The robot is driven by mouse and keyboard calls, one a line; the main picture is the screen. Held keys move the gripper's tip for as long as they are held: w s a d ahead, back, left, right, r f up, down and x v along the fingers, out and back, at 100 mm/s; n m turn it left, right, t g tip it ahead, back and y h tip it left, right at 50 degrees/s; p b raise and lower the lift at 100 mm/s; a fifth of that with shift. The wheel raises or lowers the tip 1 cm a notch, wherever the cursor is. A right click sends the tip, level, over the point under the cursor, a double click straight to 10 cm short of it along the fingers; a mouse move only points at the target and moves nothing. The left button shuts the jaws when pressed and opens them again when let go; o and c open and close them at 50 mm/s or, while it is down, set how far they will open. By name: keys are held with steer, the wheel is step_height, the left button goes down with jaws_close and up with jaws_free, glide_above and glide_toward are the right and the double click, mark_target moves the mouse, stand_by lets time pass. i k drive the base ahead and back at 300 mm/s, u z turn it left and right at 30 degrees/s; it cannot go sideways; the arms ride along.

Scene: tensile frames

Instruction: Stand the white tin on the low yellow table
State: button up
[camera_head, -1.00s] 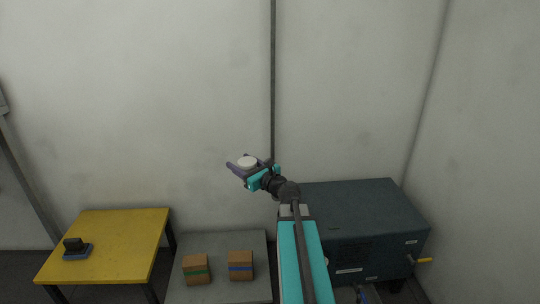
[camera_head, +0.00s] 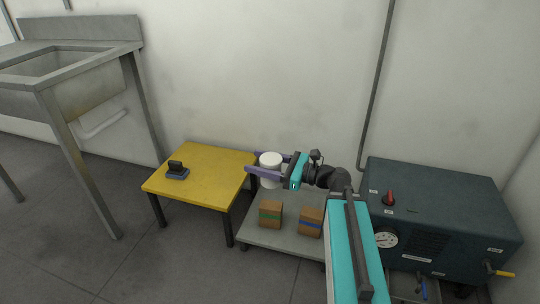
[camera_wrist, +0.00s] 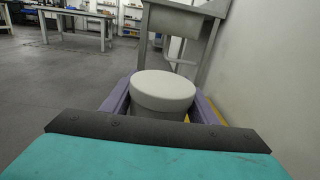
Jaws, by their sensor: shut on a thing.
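The white tin (camera_head: 270,161) is upright between the two purple fingers of my gripper (camera_head: 262,168), which is shut on it. It is held in the air just right of the yellow table's right edge, in front of the wall. In the wrist view the tin (camera_wrist: 162,92) shows its round pale lid between the fingers (camera_wrist: 163,104). The low yellow table (camera_head: 205,190) stands to the left of my gripper; in the wrist view only slivers of yellow show behind the tin.
A dark object on a blue base (camera_head: 177,171) stands on the table's left part; the rest of its top is clear. Boxes with a green band (camera_head: 270,214) and a blue band (camera_head: 311,222) sit on a low grey platform (camera_head: 262,237). A steel sink (camera_head: 75,75) stands left, a dark machine (camera_head: 440,220) right.

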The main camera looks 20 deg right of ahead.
mark_target(197, 168)
steer(key=u, duration=1)
steer(key=i, duration=0.9)
steer(key=u, duration=0.9)
